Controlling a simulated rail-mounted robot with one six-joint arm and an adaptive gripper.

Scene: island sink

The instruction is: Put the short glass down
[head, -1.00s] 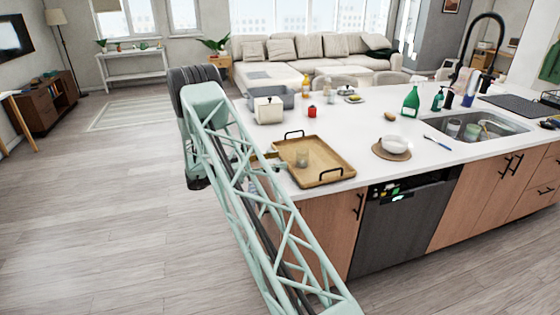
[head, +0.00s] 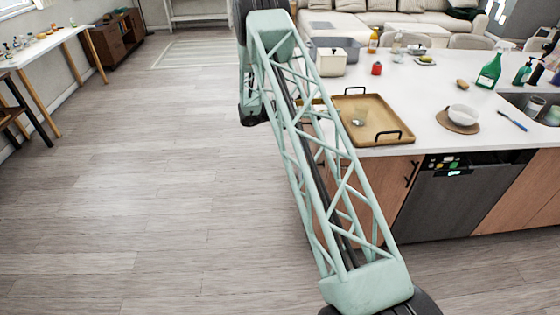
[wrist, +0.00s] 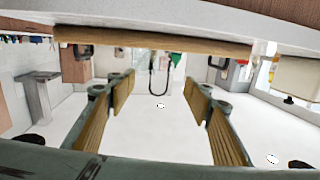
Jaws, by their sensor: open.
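The short glass (head: 359,117) is in the wooden tray (head: 385,107), toward its left half. It is small and clear, and I cannot tell whether it is upright or tipped. In the head view my gripper is mostly hidden behind my arm, at the tray's left side. In the wrist view my gripper (wrist: 160,108) is open, its two ribbed tan finger pads wide apart with nothing between them. The tray (wrist: 150,40) shows there as a brown band across the top. I do not make out the glass in the wrist view.
The tray lies on the white island counter (head: 430,85). To the right are a white bowl (head: 462,112) on a round mat and a green spray bottle (head: 489,72). Open floor lies left.

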